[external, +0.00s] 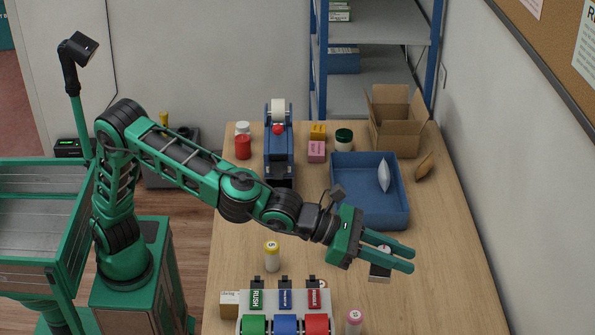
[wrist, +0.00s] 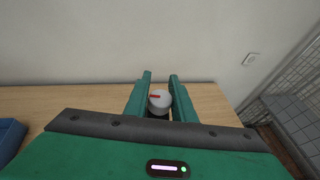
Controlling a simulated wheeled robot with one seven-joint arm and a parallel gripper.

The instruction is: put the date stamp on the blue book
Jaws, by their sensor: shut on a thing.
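My gripper (external: 402,258) is stretched over the right part of the counter, its two green fingers pointing right. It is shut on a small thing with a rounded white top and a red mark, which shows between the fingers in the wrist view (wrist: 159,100). I take it to be the date stamp (external: 380,278); in the external view its white and dark lower part shows under the fingers, the rest hidden by them. I cannot tell whether it touches the counter. I cannot pick out a blue book for certain.
A blue tray (external: 397,222) with a white packet stands behind my gripper, an open cardboard box (external: 395,137) farther back. The counter's right side is clear.

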